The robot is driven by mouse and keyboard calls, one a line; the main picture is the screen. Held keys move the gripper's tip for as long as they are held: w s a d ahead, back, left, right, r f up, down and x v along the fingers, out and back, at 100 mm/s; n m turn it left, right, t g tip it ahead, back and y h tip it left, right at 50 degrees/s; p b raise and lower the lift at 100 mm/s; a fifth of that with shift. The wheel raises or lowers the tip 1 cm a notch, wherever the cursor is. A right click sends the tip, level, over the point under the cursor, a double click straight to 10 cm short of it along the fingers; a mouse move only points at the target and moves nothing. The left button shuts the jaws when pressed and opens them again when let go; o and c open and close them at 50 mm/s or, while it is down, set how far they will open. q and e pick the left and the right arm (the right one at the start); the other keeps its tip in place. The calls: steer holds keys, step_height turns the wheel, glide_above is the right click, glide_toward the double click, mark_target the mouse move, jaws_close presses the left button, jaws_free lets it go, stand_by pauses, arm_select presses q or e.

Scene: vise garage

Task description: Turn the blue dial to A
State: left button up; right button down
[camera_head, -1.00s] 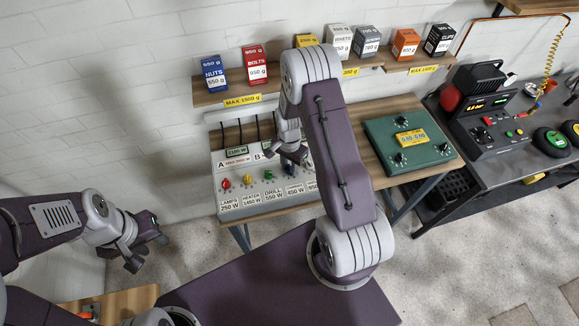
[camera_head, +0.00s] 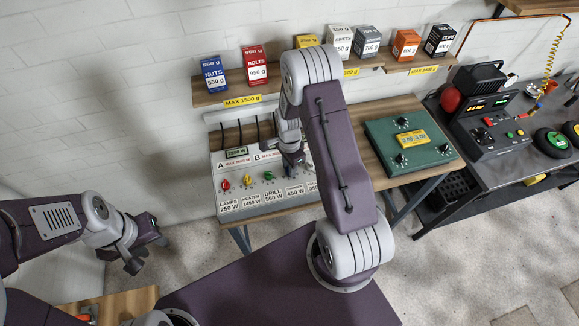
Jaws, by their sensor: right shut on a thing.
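A sloped light panel (camera_head: 222,199) on the wooden bench carries a row of coloured dials, labels and a small display (camera_head: 237,153). Areas A and B are marked on its upper part. A red dial (camera_head: 225,184), a yellow dial (camera_head: 247,179) and a green dial (camera_head: 268,175) show. The blue dial, right of the green one, is hidden behind my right gripper (camera_head: 292,164). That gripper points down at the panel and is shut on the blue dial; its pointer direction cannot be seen. My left gripper (camera_head: 147,254) is open and empty, left of the bench.
A green box with several knobs (camera_head: 408,157) sits right of my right arm, which covers part of the panel. A shelf (camera_head: 285,88) with several boxes hangs above. A dark bench with machines (camera_head: 490,152) is at the right. Floor between my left gripper and the bench is clear.

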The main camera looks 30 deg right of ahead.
steer(key=shift+w, duration=0.1)
steer(key=c, duration=1.1)
jaws_free()
steer(key=shift+c, duration=0.2)
step_height(320, 180, up, 9)
steer(key=shift+r+b, duration=0.1)
steer(key=shift+b, duration=0.8)
